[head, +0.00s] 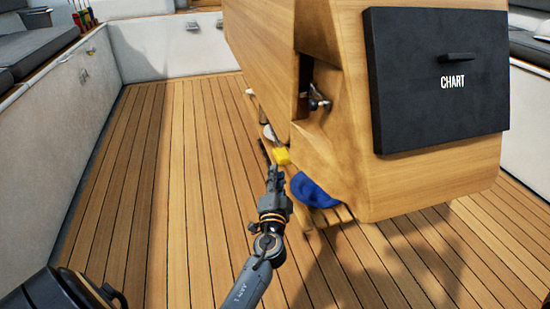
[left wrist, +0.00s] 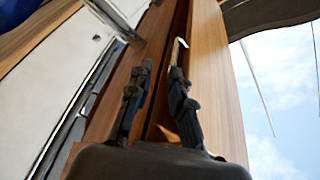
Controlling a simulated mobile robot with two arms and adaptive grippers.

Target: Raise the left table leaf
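The wooden table stands right of centre in the head view. Its left leaf (head: 258,55) hangs down along the table's left side. My left gripper (head: 274,172) is low, near the leaf's lower near corner, with the floor behind it. In the left wrist view its two fingers (left wrist: 160,72) stand apart with a gap between them. Wooden panels (left wrist: 212,75) rise close behind the fingers, with a dark gap between the panels. I cannot tell whether a finger touches the leaf. My right gripper is in neither view.
A black CHART case (head: 440,105) is on the table's near end. A yellow item (head: 282,156) and a blue cloth-like item (head: 313,191) are low by the table. The plank floor (head: 150,170) is clear to the left, up to the white cockpit side (head: 65,125).

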